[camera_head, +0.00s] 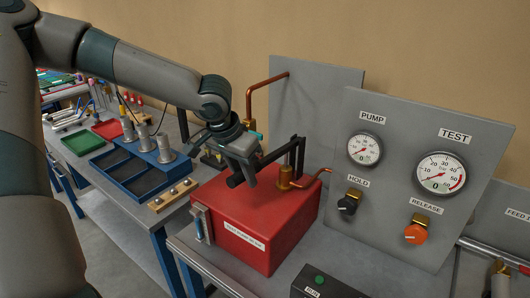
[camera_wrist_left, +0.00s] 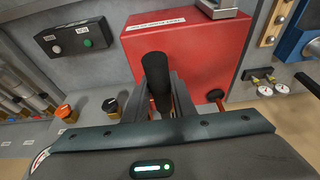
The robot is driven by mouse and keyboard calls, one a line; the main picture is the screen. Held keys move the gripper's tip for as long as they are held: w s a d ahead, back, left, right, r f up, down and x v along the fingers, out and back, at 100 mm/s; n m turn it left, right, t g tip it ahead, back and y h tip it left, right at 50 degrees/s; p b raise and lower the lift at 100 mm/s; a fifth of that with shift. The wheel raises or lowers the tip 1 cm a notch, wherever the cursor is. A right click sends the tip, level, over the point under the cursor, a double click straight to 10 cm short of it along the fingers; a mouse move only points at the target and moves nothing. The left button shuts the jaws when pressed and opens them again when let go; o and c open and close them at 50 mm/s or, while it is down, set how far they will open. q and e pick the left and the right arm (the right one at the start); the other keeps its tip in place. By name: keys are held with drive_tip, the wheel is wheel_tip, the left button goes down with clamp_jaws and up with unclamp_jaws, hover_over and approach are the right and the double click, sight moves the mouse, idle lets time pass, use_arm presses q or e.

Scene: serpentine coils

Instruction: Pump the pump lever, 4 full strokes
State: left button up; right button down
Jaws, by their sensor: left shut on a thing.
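The pump lever is a black bar with a thick black grip (camera_head: 235,181), joined to a black upright link on top of the red pump box (camera_head: 240,220). My left gripper (camera_head: 244,172) is at the grip end of the lever, above the left part of the box. It is shut on the grip, which also shows between its fingers in the left wrist view (camera_wrist_left: 156,80). The lever slopes down from the link toward my gripper. A brass fitting (camera_head: 285,176) stands on the box beside the link. My right gripper does not show.
A grey panel behind the box carries a pump gauge (camera_head: 365,149), a test gauge (camera_head: 441,173), a black hold knob (camera_head: 348,204) and an orange release knob (camera_head: 416,233). A copper pipe (camera_head: 262,88) rises behind. A blue tray (camera_head: 128,172) stands on the left bench.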

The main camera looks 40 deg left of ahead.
use_arm(q)
drive_tip(key=p, duration=0.1)
drive_tip(key=r+p, duration=0.2)
drive_tip(key=shift+w+r+g, duration=0.25)
drive_tip(key=shift+g, duration=0.15)
drive_tip(key=r+p, duration=0.1)
drive_tip(key=r+g+p, duration=0.1)
drive_tip(key=p, duration=0.1)
drive_tip(key=shift+w+r, duration=0.35)
drive_tip(key=shift+w+a+r+b, duration=0.1)
drive_tip(key=shift+w+r+b, duration=0.1)
drive_tip(key=shift+b, duration=0.1)
drive_tip(key=shift+w+r+g, duration=0.15)
drive_tip(key=shift+r+g, duration=0.45)
drive_tip(key=shift+r, duration=0.2)
